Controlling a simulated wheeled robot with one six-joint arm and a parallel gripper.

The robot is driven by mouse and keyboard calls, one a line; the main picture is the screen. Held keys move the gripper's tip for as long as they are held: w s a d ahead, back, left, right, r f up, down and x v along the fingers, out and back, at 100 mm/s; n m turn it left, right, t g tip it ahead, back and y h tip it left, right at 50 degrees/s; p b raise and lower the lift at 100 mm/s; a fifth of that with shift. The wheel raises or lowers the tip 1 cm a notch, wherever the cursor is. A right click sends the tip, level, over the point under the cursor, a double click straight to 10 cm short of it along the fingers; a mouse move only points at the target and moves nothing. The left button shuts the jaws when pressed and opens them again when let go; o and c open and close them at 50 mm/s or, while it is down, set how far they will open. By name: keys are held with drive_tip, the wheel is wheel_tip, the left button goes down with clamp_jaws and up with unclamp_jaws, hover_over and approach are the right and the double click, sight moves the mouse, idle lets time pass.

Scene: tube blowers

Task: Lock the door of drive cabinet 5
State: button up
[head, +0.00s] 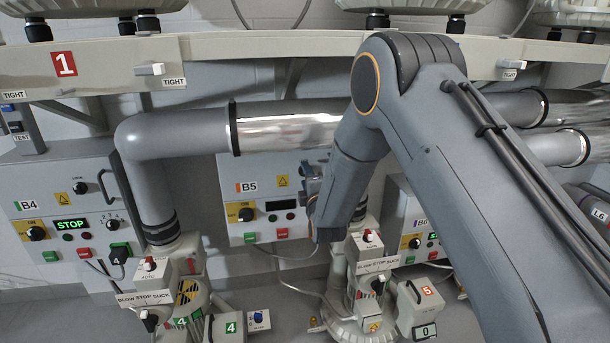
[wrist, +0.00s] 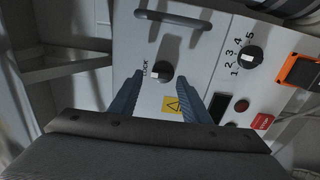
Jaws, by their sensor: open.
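Drive cabinet 5 (head: 230,205), labelled B5, stands in the middle of the head view, its right part hidden by my arm. In the wrist view a light grey cabinet front (wrist: 205,60) fills the middle, with no number readable. A round black lock knob (wrist: 162,68) with a white mark sits there beside the word LOCK. The mark is on its lower left side in the picture. My gripper (wrist: 163,78) is open, its two blue-grey fingers on either side of the knob in the picture. I cannot tell whether they touch it. A black door handle (wrist: 172,19) lies beyond.
In the wrist view a numbered selector (wrist: 249,57), a yellow warning sign (wrist: 172,104), a red button (wrist: 241,105) and an orange block (wrist: 300,70) are near. Cabinet B4 (head: 20,185) stands left, B6 (head: 400,205) right. A thick pipe (head: 180,130) runs above B5.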

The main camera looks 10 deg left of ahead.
drive_tip(key=v, duration=0.6)
drive_tip(key=shift+w, duration=0.1)
drive_tip(key=s+d+r+m+g+h+p, duration=0.2)
drive_tip(key=s+d+m, duration=0.15)
drive_tip(key=d, duration=0.35)
drive_tip(key=s+d+r+m+g+h+p, duration=0.1)
drive_tip(key=s+d+m+g+h+p, duration=0.2)
drive_tip(key=d, duration=0.4)
drive_tip(key=s+d+r+m+g+h+p, duration=0.1)
drive_tip(key=s+d+r+m+g, duration=0.15)
drive_tip(key=d+m, duration=0.4)
drive_tip(key=s+d+r+m+g+p, duration=0.1)
drive_tip(key=s+d, duration=0.4)
drive_tip(key=s, duration=0.5)
drive_tip(key=s+d+r+m+g+h+p, duration=0.1)
drive_tip(key=s+d+m+g, duration=0.3)
drive_tip(key=s, duration=0.6)
drive_tip(key=s+d+r+m+g+p, duration=0.3)
drive_tip(key=s+d+m, duration=0.2)
drive_tip(key=s+d, duration=0.3)
drive_tip(key=s, duration=0.3)
drive_tip(key=shift+r+m+g+h, duration=0.3)
drive_tip(key=shift+g+h, duration=0.05)
drive_tip(key=shift+h, duration=0.05)
drive_tip(key=shift+a, duration=0.2)
